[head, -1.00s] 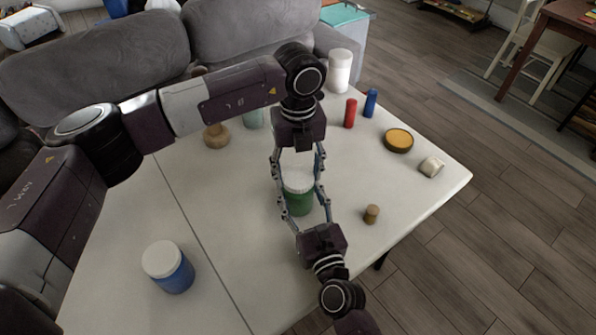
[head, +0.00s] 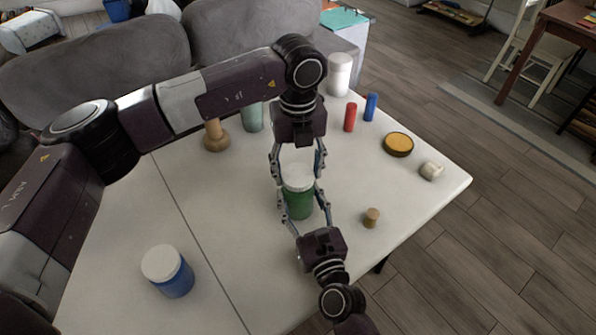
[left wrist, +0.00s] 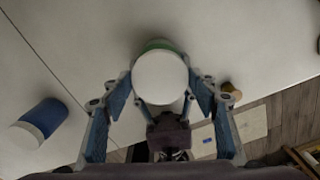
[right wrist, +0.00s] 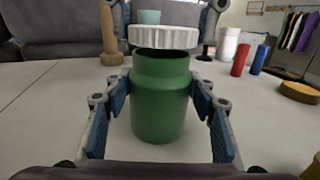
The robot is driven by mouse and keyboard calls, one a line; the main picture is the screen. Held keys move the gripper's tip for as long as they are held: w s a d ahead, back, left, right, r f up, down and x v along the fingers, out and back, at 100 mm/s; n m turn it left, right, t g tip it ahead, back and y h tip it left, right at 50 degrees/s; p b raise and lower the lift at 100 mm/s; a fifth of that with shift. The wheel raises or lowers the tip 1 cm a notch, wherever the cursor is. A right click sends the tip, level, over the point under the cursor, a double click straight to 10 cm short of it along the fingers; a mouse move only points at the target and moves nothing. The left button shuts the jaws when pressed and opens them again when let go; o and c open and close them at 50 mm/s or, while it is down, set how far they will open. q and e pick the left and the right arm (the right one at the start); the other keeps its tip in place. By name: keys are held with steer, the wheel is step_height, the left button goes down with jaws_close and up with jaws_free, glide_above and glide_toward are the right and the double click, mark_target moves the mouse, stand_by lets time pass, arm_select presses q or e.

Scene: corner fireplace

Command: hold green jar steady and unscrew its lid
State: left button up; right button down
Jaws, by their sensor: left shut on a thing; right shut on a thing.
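The green jar (right wrist: 160,100) stands upright on the white table, with my right gripper (head: 306,212) shut on its sides from the near side. The white ribbed lid (right wrist: 163,37) is over the jar's mouth, with a thin dark gap below it in the right wrist view. My left gripper (head: 298,172) comes from above and is shut on the lid. The left wrist view shows the lid's round top (left wrist: 160,78) between the fingers, with a green edge of the jar behind it. The jar's mouth is mostly hidden.
A blue jar with a white lid (head: 168,270) stands at the near left. A wooden piece (head: 215,136) and a pale green jar (head: 251,117) stand behind. A white jar (head: 339,74), red and blue cylinders, a yellow-topped disc (head: 398,144) and a cork (head: 371,218) lie to the right.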

mark_target(298, 175)
arm_select(q)
steer(key=shift+r, duration=0.15)
steer(key=shift+r, duration=1.9)
arm_select(e)
steer(key=c, duration=0.8)
jaws_free()
steer(key=shift+s, duration=0.1)
steer(key=v, duration=1.2)
